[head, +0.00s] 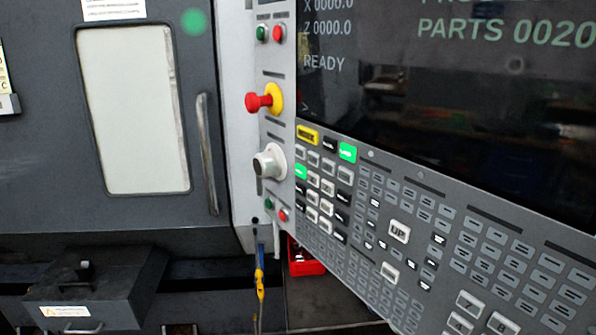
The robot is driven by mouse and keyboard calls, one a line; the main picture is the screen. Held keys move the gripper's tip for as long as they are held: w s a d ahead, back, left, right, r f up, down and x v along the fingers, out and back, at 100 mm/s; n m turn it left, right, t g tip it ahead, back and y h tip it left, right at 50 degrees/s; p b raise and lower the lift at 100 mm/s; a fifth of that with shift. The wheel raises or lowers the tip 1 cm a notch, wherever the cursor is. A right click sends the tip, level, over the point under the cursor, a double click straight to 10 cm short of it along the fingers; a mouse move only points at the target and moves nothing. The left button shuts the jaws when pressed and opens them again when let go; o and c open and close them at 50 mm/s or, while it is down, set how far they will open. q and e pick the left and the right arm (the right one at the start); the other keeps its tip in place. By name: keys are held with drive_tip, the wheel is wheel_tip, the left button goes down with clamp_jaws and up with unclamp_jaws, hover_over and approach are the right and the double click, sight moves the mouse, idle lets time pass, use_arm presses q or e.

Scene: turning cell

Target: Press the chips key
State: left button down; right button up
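The control panel (410,178) of the machine fills the right side of the head view, tilted in the picture. Its key block at the left holds a yellow key (307,134), a green key (347,152), another green key (300,171), and several white and black keys. Small grey keys spread to the right, with a larger white UP key (398,231) among them. Most key labels are too small to read, so I cannot tell which is the chips key. Neither of my grippers is in view.
Above the keys, the dark screen (450,95) reads READY. Left of it are a red emergency knob (258,102) and a white rotary knob (268,164). The machine door (205,150) has a handle and a pale window. A red bin (304,262) sits below.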

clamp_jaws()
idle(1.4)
